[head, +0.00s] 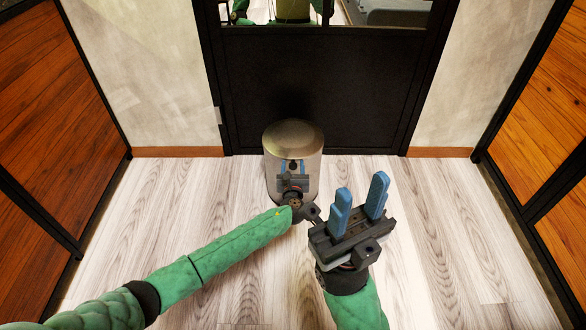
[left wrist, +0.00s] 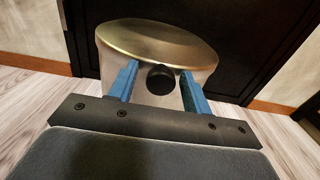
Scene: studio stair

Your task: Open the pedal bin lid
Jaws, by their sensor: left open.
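The pedal bin (head: 310,178) is a metallic cylinder standing on the floor in front of the black door. Its round brass-toned lid (head: 293,137) looks shut; it fills the top of the left wrist view (left wrist: 155,42). A black knob (left wrist: 160,79) sits on the bin's front just below the lid. My left gripper (head: 292,168) is at the bin's front. In the left wrist view its blue fingers (left wrist: 160,82) are open, one on each side of the knob; I cannot tell whether they touch it. My right gripper (head: 360,200) is open and empty, right of the bin and nearer to me.
The black door (head: 320,85) with glass at its top stands behind the bin. Pale walls (head: 150,90) flank it. Wooden panels (head: 45,110) in black frames line both sides. The light wood floor (head: 160,210) is clear around the bin.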

